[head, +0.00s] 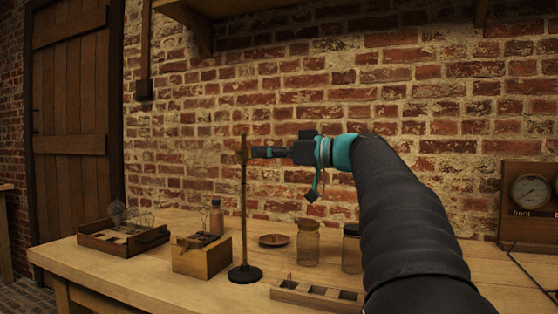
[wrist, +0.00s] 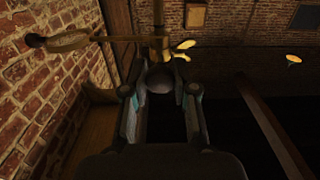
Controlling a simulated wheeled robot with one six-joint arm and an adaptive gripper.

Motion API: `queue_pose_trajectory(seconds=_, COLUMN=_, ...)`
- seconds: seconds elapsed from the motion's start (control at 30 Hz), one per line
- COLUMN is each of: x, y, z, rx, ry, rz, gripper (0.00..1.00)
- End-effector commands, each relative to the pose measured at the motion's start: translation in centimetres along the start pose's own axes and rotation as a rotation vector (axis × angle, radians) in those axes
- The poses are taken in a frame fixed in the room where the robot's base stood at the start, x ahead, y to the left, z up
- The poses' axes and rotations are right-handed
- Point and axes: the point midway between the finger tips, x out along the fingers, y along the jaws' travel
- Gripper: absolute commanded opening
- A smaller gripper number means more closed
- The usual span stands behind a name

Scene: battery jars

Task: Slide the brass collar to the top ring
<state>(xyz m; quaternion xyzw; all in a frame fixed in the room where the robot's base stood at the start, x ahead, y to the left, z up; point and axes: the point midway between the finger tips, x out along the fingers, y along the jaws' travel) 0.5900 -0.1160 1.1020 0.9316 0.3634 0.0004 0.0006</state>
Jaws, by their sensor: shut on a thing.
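A slim brass rod (head: 244,200) stands upright on a round black base (head: 245,273) on the bench. The brass collar (wrist: 160,46) sits around the rod, with a side arm reaching left to a dark round end in the wrist view. In the head view the collar (head: 243,151) is small and dim, close to the rod's top. My gripper (head: 253,152) comes from the right, level, and meets the rod there. In the wrist view my gripper (wrist: 160,74) has its fingertips closed at the collar, partly hiding the contact. I cannot make out the rings on the rod.
A wooden box (head: 202,260) and a tray (head: 123,241) with glassware stand left of the rod. A small dish (head: 274,240), a glass jar (head: 308,243) and a dark-lidded jar (head: 351,250) stand to the right. A compartmented rack (head: 315,298) lies in front. A brick wall is behind.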

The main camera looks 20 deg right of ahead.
Motion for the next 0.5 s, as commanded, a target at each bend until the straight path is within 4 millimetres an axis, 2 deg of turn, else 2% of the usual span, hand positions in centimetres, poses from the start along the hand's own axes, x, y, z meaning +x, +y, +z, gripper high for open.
queue_pose_trajectory(seconds=0.2, x=0.05, y=0.03, z=0.15, rx=0.002, ry=0.000, rz=0.000, gripper=0.00)
queue_pose_trajectory(seconds=0.23, x=0.05, y=0.03, z=0.16, rx=0.002, ry=0.000, rz=0.000, gripper=0.35)
queue_pose_trajectory(seconds=0.3, x=0.05, y=0.03, z=0.18, rx=0.002, ry=0.000, rz=0.000, gripper=0.52)
queue_pose_trajectory(seconds=0.5, x=-0.06, y=0.10, z=0.18, rx=0.001, ry=0.000, rz=0.002, gripper=0.53)
